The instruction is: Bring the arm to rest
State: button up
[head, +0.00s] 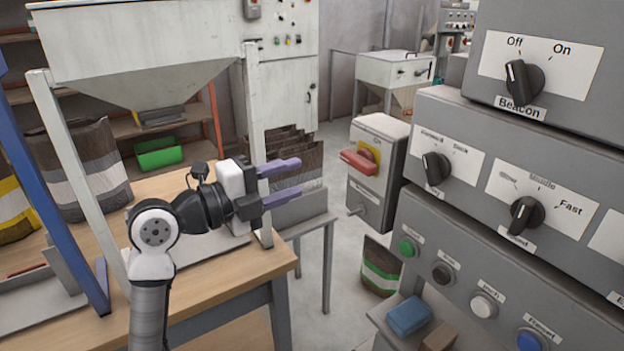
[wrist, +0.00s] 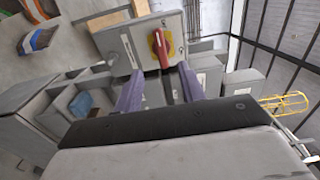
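My gripper (head: 281,181) is in the middle of the head view, held out to the right in the air past the edge of the wooden table (head: 230,283). Its two purple fingers are apart with nothing between them. The wrist view also shows the gripper (wrist: 160,92), with the grey switch box (wrist: 128,48) and its red handle (wrist: 160,48) beyond the fingers. In the head view this switch box (head: 375,190) stands to the right of the fingertips, with a clear gap. Its red handle (head: 359,163) sits on a yellow plate.
A grey control panel (head: 470,215) with knobs and buttons fills the right side. A hopper (head: 140,50) on white legs stands over the table, close behind my arm. A blue post (head: 50,190) is at left. A blue block (head: 408,315) lies on a low shelf. Floor is open between.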

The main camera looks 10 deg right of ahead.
jog(key=shift+s+a, duration=0.25)
jog(key=shift+a, duration=0.45)
